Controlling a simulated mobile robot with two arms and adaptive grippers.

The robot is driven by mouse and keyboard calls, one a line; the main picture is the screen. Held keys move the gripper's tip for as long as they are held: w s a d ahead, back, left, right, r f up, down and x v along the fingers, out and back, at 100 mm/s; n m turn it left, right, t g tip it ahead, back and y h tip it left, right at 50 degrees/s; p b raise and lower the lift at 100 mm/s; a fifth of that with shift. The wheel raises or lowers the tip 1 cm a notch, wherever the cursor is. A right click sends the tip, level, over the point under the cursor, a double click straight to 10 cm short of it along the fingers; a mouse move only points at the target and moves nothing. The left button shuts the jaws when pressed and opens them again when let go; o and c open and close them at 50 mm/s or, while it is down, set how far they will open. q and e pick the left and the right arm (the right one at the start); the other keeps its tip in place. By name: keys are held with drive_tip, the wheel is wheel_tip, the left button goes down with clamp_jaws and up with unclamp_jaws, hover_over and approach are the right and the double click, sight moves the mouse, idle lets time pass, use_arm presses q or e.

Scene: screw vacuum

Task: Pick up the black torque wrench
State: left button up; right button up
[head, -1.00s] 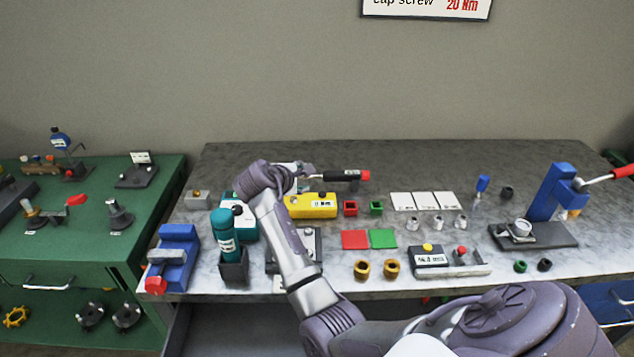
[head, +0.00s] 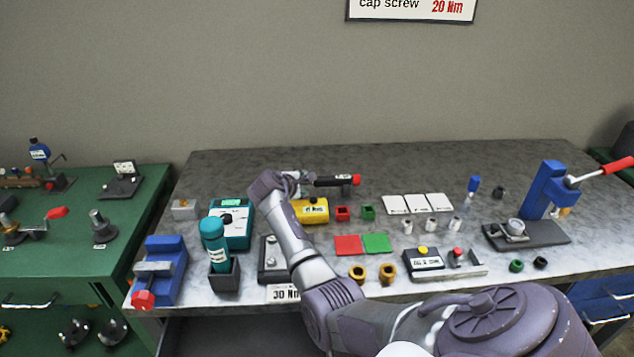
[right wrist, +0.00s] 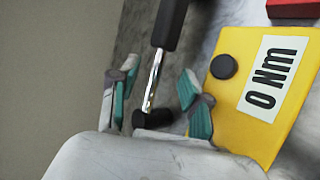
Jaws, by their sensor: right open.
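The black torque wrench lies at the back of the bench, its black handle (head: 333,181) with a red end pointing right in the head view. In the right wrist view its black grip (right wrist: 171,22), chrome shaft (right wrist: 153,80) and black head (right wrist: 152,118) show. My right gripper (right wrist: 157,88) is open, with one teal-padded finger on each side of the shaft and gaps between. In the head view the right gripper (head: 300,181) is at the wrench's left end, partly hidden by my wrist. My left gripper is not in view.
A yellow block labelled in Nm (head: 310,211) sits just in front of the wrench and close to the right finger. A teal tester (head: 236,222) is to the left. Bench behind is clear.

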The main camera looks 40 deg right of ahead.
drive_tip(key=x, duration=0.3)
drive_tip(key=shift+w+d+f, duration=0.1)
drive_tip(key=shift+d, duration=0.2)
drive_tip(key=shift+c, duration=0.7)
clamp_jaws()
